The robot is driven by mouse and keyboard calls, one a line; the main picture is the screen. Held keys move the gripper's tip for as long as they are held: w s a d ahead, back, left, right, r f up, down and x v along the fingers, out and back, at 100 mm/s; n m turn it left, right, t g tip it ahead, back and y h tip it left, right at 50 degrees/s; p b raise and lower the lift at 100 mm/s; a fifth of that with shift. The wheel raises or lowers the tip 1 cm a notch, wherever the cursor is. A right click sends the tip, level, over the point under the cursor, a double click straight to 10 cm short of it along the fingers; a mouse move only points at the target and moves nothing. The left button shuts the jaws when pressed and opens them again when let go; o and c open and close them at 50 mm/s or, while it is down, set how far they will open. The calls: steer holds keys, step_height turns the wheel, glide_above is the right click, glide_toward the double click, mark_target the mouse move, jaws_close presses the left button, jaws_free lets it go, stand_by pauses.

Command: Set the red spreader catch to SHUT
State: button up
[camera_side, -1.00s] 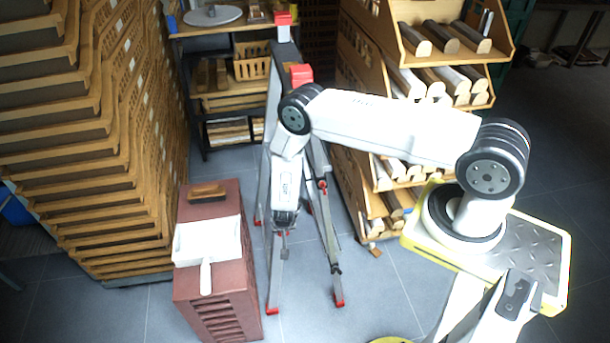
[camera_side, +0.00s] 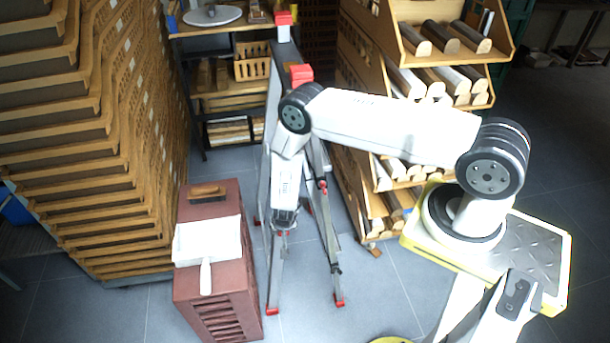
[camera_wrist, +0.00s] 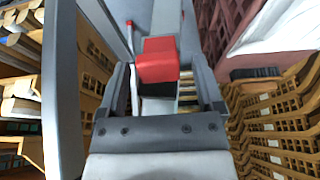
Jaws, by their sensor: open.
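A grey folding stepladder with red caps and feet stands in the middle of the side view, its rail (camera_side: 331,235) slanting down. A red block (camera_wrist: 158,60), which looks like the spreader catch, shows in the wrist view ahead of my gripper, between the lines of its two fingers. In the side view only a small red bit shows below my gripper (camera_side: 284,224), beside the ladder legs. My gripper (camera_wrist: 160,85) is open, with dark fingers to either side of the block. I cannot tell whether they touch it. The catch's setting is not clear.
A reddish-brown chest (camera_side: 215,290) with a white tray (camera_side: 208,243) stands close left of the ladder. Stacked wooden crates (camera_side: 95,150) rise at the far left.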

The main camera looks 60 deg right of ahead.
steer(key=shift+r, duration=0.15)
steer(key=v, duration=0.7)
steer(key=shift+r, duration=0.2)
steer(key=shift+s+a, duration=0.1)
stand_by(0.3)
steer(key=s+a+r+t+h, duration=0.4)
steer(key=r+t+h, duration=0.1)
steer(key=t+h, duration=0.5)
step_height(320, 180, down, 13)
steer(key=shift+s+a+r, duration=0.15)
stand_by(1.6)
